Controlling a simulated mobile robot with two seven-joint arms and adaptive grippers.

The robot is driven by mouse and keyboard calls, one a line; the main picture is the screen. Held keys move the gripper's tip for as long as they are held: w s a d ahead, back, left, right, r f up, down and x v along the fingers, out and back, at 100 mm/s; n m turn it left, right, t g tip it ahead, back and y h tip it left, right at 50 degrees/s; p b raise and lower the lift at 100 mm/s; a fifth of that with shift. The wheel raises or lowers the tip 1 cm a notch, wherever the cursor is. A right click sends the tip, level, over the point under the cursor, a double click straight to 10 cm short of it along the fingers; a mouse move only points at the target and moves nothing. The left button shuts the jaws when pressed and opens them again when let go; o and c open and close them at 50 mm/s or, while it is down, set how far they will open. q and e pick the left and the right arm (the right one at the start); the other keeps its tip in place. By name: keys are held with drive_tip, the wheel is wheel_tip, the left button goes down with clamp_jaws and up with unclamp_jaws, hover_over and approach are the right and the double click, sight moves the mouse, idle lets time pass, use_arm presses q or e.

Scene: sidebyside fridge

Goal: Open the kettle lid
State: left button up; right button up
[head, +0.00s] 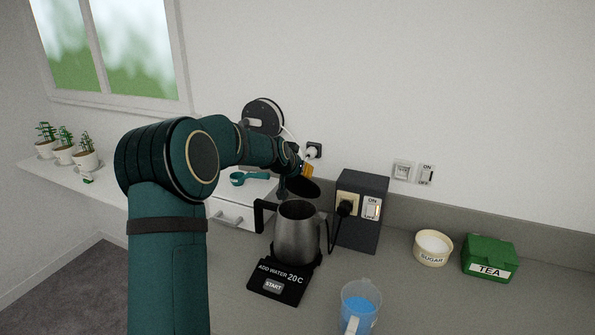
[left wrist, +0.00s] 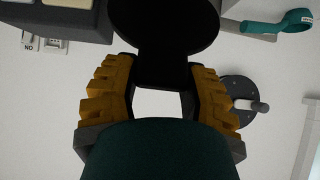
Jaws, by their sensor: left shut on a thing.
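The grey metal kettle (head: 297,238) stands upright on a black base (head: 278,282) marked "ADD WATER 20C" and "START". Its round mouth is uncovered at the top. The black round lid (head: 304,188) is raised and tilted behind the kettle's rim; whether it still joins the kettle is hard to tell. My left gripper (head: 306,171) is at the lid, mostly hidden behind my arm. In the left wrist view, the yellow fingers of my left gripper (left wrist: 160,92) are on both sides of the black piece below the lid's disc (left wrist: 165,35). My right gripper is out of view.
A dark box with switch (head: 361,213) stands right of the kettle. A clear jug of blue water (head: 360,303) is in front. A sugar bowl (head: 433,249) and green tea box (head: 490,257) are at right. A teal scoop (head: 250,178) lies on the white drawer unit (head: 232,215).

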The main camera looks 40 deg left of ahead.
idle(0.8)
use_arm(q)
drive_tip(key=o, duration=1.3)
drive_tip(key=v, duration=1.2)
drive_tip(key=shift+w, duration=0.1)
